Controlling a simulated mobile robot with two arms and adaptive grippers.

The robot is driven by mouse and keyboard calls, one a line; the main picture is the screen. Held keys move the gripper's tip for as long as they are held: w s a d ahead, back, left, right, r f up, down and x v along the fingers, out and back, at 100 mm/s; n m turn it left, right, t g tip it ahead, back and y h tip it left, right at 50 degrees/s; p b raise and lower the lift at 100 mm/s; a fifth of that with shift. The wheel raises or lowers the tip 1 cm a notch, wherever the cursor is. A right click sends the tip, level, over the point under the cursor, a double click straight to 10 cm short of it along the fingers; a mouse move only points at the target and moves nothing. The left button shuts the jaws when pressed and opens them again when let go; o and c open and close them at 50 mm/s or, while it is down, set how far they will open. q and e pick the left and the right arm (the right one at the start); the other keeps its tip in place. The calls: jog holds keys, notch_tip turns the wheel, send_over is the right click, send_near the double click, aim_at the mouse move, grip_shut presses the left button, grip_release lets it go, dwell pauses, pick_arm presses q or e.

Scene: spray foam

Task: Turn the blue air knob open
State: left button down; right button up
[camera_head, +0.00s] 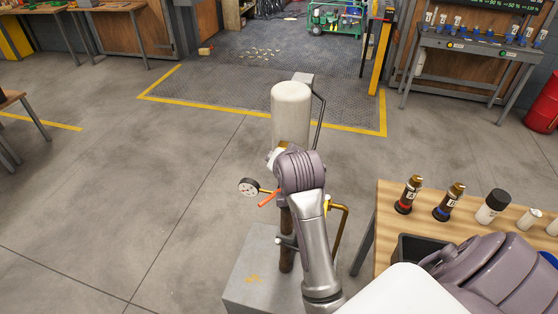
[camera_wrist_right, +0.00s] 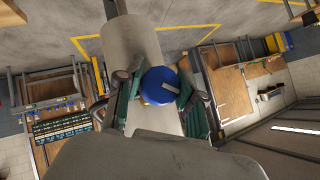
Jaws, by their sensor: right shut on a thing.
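The blue air knob (camera_wrist_right: 160,86) shows in the right wrist view as a round blue disc with a grey mark on its face. My right gripper (camera_wrist_right: 161,94) is shut on it, with one dark green finger on each side. In the head view my right wrist covers the knob, so it cannot be seen there. A pale upright cylinder (camera_head: 291,112) stands just behind my wrist; a pale cylinder (camera_wrist_right: 131,43) also shows beside the knob in the right wrist view. A dial gauge (camera_head: 249,187) and an orange lever (camera_head: 267,200) stick out left of my wrist. My left gripper is not in view.
The stand rests on a grey box-like base (camera_head: 246,278). A wooden table (camera_head: 386,213) at the right holds several small bottles and a dark tray (camera_head: 404,247). A yellow pipe (camera_head: 341,225) runs right of my arm.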

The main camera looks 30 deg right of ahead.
jog(key=n+g+h, duration=0.1)
jog(key=g+h, duration=0.1)
jog(key=shift+n+g, duration=0.4)
jog(key=shift+n+g+h, duration=0.6)
jog(key=shift+g, duration=0.3)
jog(key=shift+s, duration=0.1)
jog(key=o, duration=1.2)
jog(key=shift+c, duration=0.2)
